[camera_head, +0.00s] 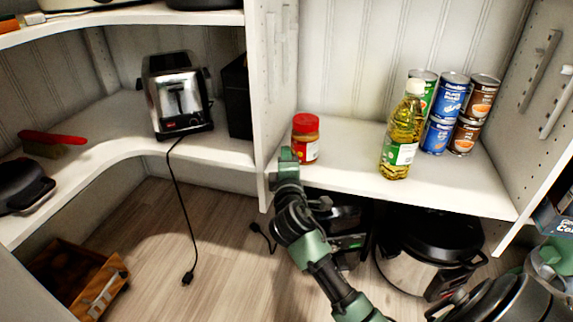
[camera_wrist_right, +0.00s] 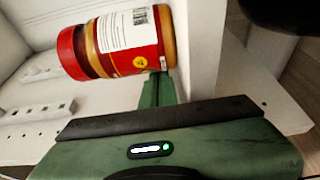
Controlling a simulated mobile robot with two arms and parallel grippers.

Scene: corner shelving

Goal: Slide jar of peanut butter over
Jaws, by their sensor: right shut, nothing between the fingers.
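The jar of peanut butter (camera_head: 305,140) has a red lid and a red and white label. It stands upright at the left end of the white shelf (camera_head: 345,172), near the vertical divider. My right gripper (camera_head: 287,155) is shut and empty, at the jar's left side between the jar and the divider. In the right wrist view the jar (camera_wrist_right: 120,42) appears turned sideways, just beyond the green fingers (camera_wrist_right: 160,88). The fingertips are very close to the jar; I cannot tell whether they touch it.
An oil bottle (camera_head: 402,135) and several stacked cans (camera_head: 452,100) stand to the right on the same shelf. Bare shelf lies between jar and bottle. The divider (camera_head: 262,95) stands close left. A toaster (camera_head: 177,95) is beyond it; a pot (camera_head: 430,245) is below.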

